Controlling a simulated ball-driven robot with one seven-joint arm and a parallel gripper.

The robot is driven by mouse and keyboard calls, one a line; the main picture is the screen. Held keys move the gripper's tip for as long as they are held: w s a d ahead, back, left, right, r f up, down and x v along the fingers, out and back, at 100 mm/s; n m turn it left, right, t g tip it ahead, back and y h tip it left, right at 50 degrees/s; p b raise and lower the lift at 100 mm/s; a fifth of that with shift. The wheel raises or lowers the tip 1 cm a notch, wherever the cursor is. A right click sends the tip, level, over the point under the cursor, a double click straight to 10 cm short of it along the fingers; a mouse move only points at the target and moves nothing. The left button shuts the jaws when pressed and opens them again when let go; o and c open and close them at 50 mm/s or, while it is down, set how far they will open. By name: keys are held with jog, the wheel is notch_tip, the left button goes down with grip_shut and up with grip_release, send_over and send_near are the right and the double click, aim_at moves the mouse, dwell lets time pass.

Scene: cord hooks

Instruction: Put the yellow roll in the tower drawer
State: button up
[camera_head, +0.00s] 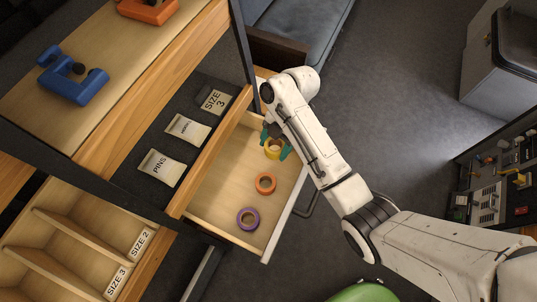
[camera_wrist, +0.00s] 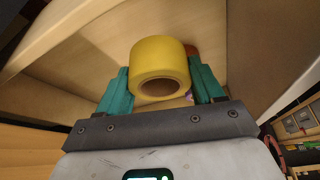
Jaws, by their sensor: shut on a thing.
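The yellow roll (camera_head: 273,152) is between the teal fingers of my gripper (camera_head: 275,144), over the far end of the open drawer (camera_head: 215,191). In the wrist view the yellow roll (camera_wrist: 160,64) fills the space between the two fingers of my gripper (camera_wrist: 162,86), which are shut on it. Its hole faces the camera. I cannot tell whether the roll touches the drawer floor. An orange roll (camera_head: 265,183) and a purple roll (camera_head: 248,218) lie in the drawer, apart from the yellow one.
Beside the drawer is a dark shelf with labelled packets (camera_head: 187,130). A blue clamp (camera_head: 72,78) stands on the wooden top above. A divided wooden tray (camera_head: 70,240) is at lower left. Bare drawer floor lies left of the rolls.

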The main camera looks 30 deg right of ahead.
aim_at(271, 163)
jog(key=shift+f, duration=3.35)
jog(key=shift+f, duration=0.1)
jog(key=o, duration=1.1)
jog(key=shift+c, duration=0.2)
jog(key=v, duration=1.2)
